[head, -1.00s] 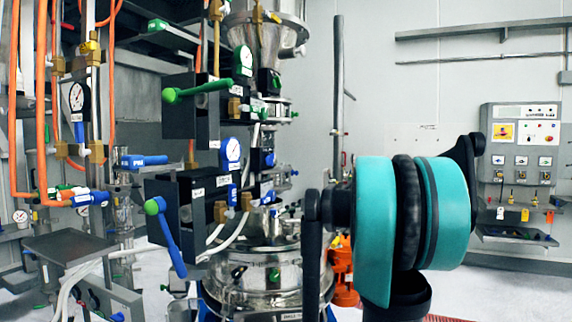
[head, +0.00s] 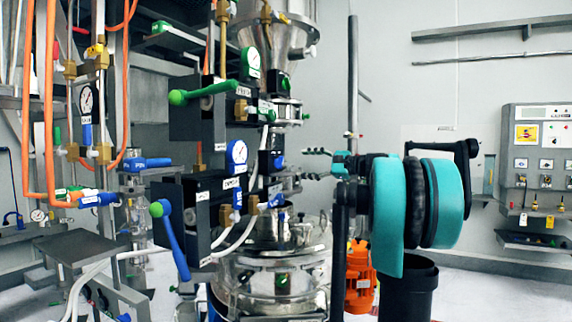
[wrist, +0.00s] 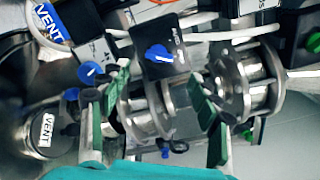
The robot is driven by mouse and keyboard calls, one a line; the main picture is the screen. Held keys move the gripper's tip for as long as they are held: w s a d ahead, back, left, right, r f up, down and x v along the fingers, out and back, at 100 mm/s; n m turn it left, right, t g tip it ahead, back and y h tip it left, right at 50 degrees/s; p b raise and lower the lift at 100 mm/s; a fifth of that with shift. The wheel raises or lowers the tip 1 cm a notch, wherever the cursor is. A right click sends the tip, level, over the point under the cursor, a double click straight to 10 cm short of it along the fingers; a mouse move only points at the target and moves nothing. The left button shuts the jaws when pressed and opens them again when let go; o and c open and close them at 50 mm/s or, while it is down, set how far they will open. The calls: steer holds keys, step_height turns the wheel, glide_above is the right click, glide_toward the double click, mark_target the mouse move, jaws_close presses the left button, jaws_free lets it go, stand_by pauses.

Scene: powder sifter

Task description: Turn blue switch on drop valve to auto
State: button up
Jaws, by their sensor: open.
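A small black box with a round blue switch (wrist: 158,53) shows in the wrist view, above the middle. The switch has a white pointer line; its small label is too blurred to read. In the head view a black box with a blue switch (head: 279,162) is on the steel column. My gripper (wrist: 158,84) is open and empty, its green-padded fingers spread left and right below the switch, with no visible contact. In the head view my gripper (head: 312,164) is right of the box, its fingers pointing left toward the column.
Steel clamped pipe fittings (wrist: 150,108) lie behind and between my fingers. Another blue knob (wrist: 90,72) is near my left finger. A lever box with a blue handle (head: 172,240) and a gauge (head: 237,152) stand left of the column. A control panel (head: 540,150) is on the right wall.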

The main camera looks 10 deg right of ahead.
mark_target(282, 162)
steer(key=x, duration=0.8)
steer(key=shift+a, duration=0.1)
steer(key=c, duration=1.2)
